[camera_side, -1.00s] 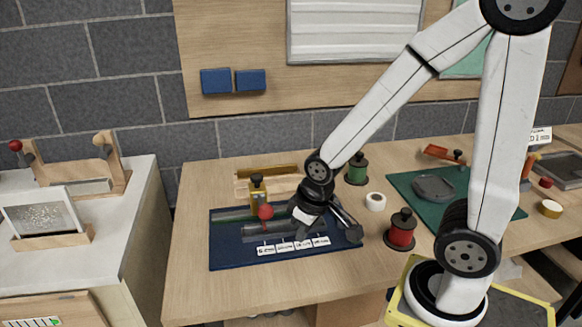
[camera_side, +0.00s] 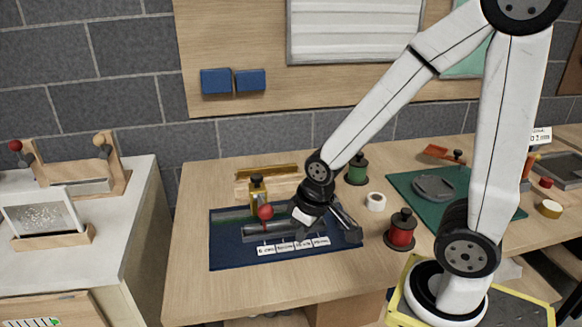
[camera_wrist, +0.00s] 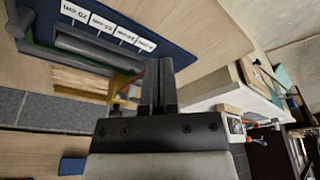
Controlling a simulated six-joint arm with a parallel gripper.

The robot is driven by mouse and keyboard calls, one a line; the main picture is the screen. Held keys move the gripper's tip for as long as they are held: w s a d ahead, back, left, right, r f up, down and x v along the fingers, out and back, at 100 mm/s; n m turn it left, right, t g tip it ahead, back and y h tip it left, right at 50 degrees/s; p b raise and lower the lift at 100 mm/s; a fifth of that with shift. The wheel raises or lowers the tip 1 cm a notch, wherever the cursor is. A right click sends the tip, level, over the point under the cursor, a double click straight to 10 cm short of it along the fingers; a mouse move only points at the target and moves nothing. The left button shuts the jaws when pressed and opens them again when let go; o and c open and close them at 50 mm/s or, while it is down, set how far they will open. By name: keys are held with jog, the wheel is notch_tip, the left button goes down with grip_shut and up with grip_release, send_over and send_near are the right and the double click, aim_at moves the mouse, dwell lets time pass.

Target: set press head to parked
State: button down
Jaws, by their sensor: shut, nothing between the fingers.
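The press is a dark blue base (camera_side: 225,255) on the wooden bench, with grey rails (camera_side: 235,216) along it. Its press head is a brass-yellow block (camera_side: 258,192) with a red ball knob (camera_side: 265,212) in front, left of the middle. A row of white labels (camera_side: 293,246) runs along the front; in the wrist view the labels (camera_wrist: 102,24) carry centimetre marks, only partly readable. My gripper (camera_side: 301,220) is shut and empty, over the rails to the right of the red knob and apart from it. Its shut fingers (camera_wrist: 160,66) hide part of the press head in the wrist view.
Red (camera_side: 402,230) and green (camera_side: 357,169) spools and a white tape roll (camera_side: 376,201) stand to the right of the press. A green mat (camera_side: 490,208) lies further right. A wooden strip (camera_side: 268,171) lies behind the press. The bench front is clear.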

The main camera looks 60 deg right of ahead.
jog(key=c, duration=0.6)
grip_release()
jog(key=shift+r, duration=0.15)
jog(key=o, duration=0.3)
jog(key=shift+r, duration=0.25)
jog(key=shift+o, duration=0.6)
jog(key=w+v, duration=0.2)
jog(key=v, duration=0.7)
jog(key=shift+r, duration=0.6)
jog(key=w+d+r+g, duration=0.1)
jog(key=w+d, duration=0.2)
jog(key=w, duration=0.4)
jog(key=w+d+r, duration=0.2)
jog(key=w+d, duration=0.1)
jog(key=w, duration=0.4)
jog(key=w+d+f+m+g, duration=0.1)
jog(key=w+d+f+g, duration=0.15)
jog(key=w+d, duration=0.7)
jog(key=shift+t, duration=0.45)
jog(key=shift+w+a+f, duration=0.1)
jog(key=shift+a+f, duration=0.05)
jog(key=shift+f, duration=1.2)
jog(key=shift+w+a+f, duration=0.1)
jog(key=shift+f, duration=1.3)
jog(key=shift+f, duration=0.1)
